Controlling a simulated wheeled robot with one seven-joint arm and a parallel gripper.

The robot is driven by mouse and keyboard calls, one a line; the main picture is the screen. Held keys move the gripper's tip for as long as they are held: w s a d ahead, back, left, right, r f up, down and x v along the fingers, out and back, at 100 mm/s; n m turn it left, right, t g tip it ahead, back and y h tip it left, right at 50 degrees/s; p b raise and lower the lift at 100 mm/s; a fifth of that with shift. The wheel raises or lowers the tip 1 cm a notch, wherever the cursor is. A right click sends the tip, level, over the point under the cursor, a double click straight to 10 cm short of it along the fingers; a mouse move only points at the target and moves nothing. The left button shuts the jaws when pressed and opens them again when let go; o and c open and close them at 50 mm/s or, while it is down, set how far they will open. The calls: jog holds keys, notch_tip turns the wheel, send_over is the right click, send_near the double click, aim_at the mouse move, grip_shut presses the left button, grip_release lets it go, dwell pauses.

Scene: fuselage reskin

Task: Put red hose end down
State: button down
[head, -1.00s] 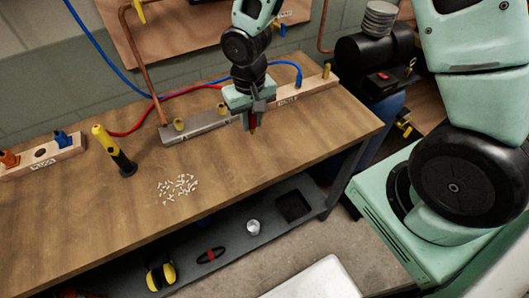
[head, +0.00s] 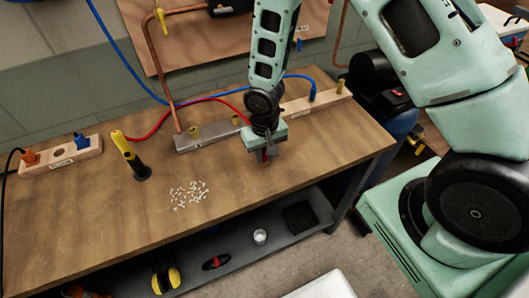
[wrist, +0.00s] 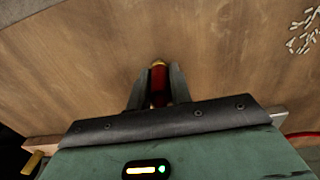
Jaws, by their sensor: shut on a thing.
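My gripper (head: 266,157) is over the right part of the workbench, in front of the grey metal block. It is shut on the red hose end (wrist: 158,84), a red cylinder with a brass-coloured tip, which shows between the two fingers in the wrist view. The red hose (head: 153,129) runs left from near my gripper across the back of the bench. I cannot tell whether the hose end touches the wooden bench top (head: 240,190).
Several small white pieces (head: 188,194) lie on the bench left of my gripper. A yellow and black tool (head: 130,157) stands further left. The grey block (head: 215,136) and a wooden block (head: 298,104) with a blue hose fitting are behind. The front right bench top is clear.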

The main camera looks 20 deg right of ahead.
jog(key=shift+f, duration=0.2)
jog(key=c, duration=1.3)
grip_release()
jog(key=shift+r, duration=0.1)
notch_tip(320, 180, up, 12)
jog(key=shift+r+b, duration=0.1)
jog(key=shift+b, duration=0.8)
jog(key=s+a+r+n, duration=0.2)
jog(key=s+r, duration=0.2)
jog(key=s, duration=0.2)
jog(key=s+a+r+n, duration=0.2)
jog(key=s+r+n, duration=0.1)
jog(key=s, duration=0.4)
jog(key=s+a+r+n, duration=0.2)
jog(key=s+r, duration=0.2)
jog(key=s, duration=0.3)
jog(key=shift+a+r+n+y, duration=0.15)
jog(key=shift+r+n+y, duration=0.15)
jog(key=shift+n, duration=0.1)
